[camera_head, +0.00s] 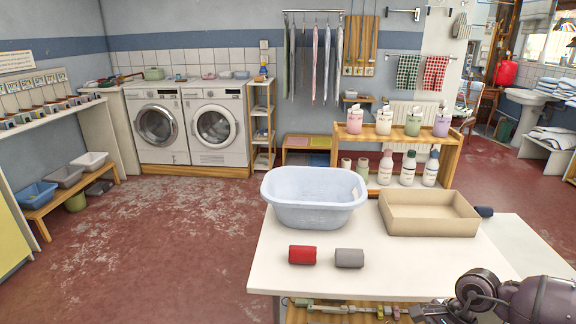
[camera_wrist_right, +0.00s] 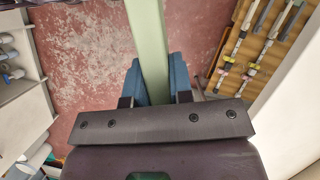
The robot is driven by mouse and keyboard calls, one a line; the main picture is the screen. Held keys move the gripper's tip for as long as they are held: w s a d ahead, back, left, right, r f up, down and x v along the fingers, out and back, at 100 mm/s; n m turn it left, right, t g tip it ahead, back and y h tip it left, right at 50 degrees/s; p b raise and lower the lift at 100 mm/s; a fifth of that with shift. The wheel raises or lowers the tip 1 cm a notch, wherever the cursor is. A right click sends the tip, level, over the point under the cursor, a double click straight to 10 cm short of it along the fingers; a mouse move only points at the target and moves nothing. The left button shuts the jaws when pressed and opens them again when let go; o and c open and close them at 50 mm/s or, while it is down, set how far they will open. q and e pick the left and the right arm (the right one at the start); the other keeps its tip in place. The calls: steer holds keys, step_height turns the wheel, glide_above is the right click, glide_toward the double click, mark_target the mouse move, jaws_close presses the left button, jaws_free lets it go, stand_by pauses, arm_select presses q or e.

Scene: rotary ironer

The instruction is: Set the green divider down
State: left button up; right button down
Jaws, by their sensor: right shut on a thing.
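The green divider (camera_wrist_right: 150,35) shows in the right wrist view as a long pale green strip, running from between the jaws out past the top edge. My right gripper (camera_wrist_right: 155,66) is shut on it, with one blue finger on each side. The divider's far end is out of frame. Red floor shows on both sides of the divider. In the head view only part of my right arm shows at the bottom right; its gripper and the divider are not visible there. My left gripper is in neither view.
A white table (camera_head: 400,275) holds a pale blue basin (camera_head: 313,215), a cardboard-coloured tray (camera_head: 430,222), a red roll (camera_head: 302,255) and a grey roll (camera_head: 349,258). A wooden surface with several rods (camera_wrist_right: 255,45) lies right of the divider in the wrist view.

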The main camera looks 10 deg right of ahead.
steer(key=a+n+g, duration=0.1)
steer(key=n, duration=0.1)
steer(key=a+r+n+h, duration=0.1)
steer(key=a+n, duration=0.1)
steer(key=n, duration=0.1)
steer(key=s+a+n+g, duration=0.1)
steer(key=n, duration=0.2)
steer(key=shift+s+a+r+g+h, duration=0.1)
steer(key=shift+a+r+g+h, duration=0.05)
steer(key=shift+r+g+h, duration=0.2)
steer(key=a+r+n, duration=0.1)
steer(key=a+r+n+h, duration=0.1)
steer(key=n, duration=0.1)
steer(key=a+n+g, duration=0.1)
steer(key=n, duration=0.1)
steer(key=shift+a+r+h, duration=0.35)
steer(key=shift+r, duration=0.05)
steer(key=w+a+r+n+h, duration=0.1)
steer(key=w+a+r+n, duration=0.2)
steer(key=w+a+r, duration=0.2)
step_height(320, 180, up, 3)
steer(key=shift+a+r, duration=0.15)
steer(key=shift+a, duration=0.7)
steer(key=shift+w, duration=0.2)
